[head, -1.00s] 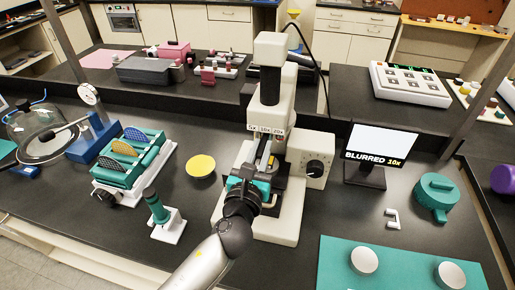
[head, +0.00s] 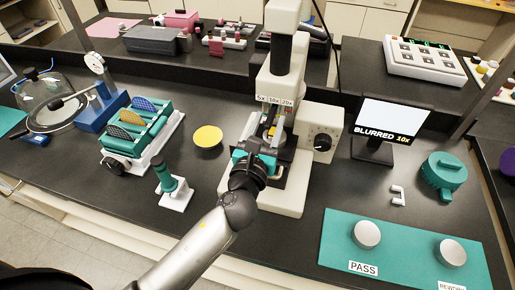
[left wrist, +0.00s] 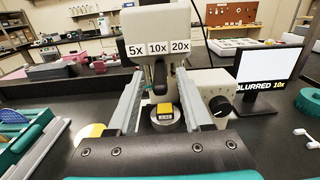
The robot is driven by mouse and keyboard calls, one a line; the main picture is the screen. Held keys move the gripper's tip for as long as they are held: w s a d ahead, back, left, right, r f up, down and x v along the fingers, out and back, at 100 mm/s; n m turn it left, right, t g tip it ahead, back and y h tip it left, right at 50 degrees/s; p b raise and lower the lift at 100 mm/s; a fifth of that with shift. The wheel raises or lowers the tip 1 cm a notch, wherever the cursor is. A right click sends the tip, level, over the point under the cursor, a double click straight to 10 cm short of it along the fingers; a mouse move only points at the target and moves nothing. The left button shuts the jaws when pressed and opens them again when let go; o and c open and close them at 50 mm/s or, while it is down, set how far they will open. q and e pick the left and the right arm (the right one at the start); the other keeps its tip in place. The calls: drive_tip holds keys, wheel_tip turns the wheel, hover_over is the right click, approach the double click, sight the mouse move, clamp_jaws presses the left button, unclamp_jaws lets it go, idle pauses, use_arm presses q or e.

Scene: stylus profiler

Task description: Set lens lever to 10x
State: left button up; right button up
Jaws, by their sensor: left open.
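The stylus profiler (head: 278,85) is a white column instrument on the dark bench. Its label strip (head: 273,101) reads 5x, 10x, 20x. In the left wrist view, a dark lever (left wrist: 160,74) hangs just under the 10x label (left wrist: 158,48). My left gripper (head: 271,122) is in front of the column. In the left wrist view its open fingers (left wrist: 160,76) stand either side of the lever, with gaps; contact is not visible. A small yellow-topped sample (left wrist: 165,110) sits below, between the fingers. The screen (head: 391,118) reads "BLURRED 10x". The right gripper is not in view.
A focus knob (head: 322,142) is on the profiler's right side. A yellow disc (head: 207,137), a teal rack (head: 138,127) and a teal-handled tool (head: 167,180) stand to the left. A teal mat (head: 400,258) with two pale discs lies at front right, near a teal round container (head: 443,175).

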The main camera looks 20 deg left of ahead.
use_arm(q)
drive_tip(key=s+b, duration=0.3)
drive_tip(key=s, duration=1.1)
drive_tip(key=shift+s+d, duration=0.15)
drive_tip(key=shift+d, duration=0.05)
